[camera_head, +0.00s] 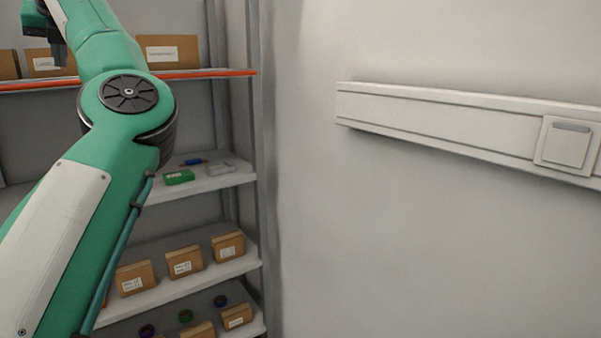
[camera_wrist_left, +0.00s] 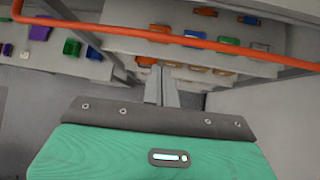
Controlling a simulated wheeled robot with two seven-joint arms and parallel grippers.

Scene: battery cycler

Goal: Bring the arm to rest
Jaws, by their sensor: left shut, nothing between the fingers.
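My left arm (camera_head: 70,230) comes in from the lower left of the head view, bends at the elbow joint (camera_head: 128,94) and reaches up to the top left. My left gripper (camera_head: 57,52) is at the upper left edge there, in front of the shelves and partly cut off. In the left wrist view the left gripper (camera_wrist_left: 161,88) shows its two fingers close together, with nothing between them. My right gripper is in neither view.
A shelf rack (camera_head: 215,180) holds cardboard boxes (camera_head: 185,262) and small items. An orange-red bar (camera_head: 205,73) runs along an upper shelf; an orange bar (camera_wrist_left: 190,40) also crosses the wrist view. A wall trunking (camera_head: 430,118) with a switch plate (camera_head: 565,146) is at right. The wall below is bare.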

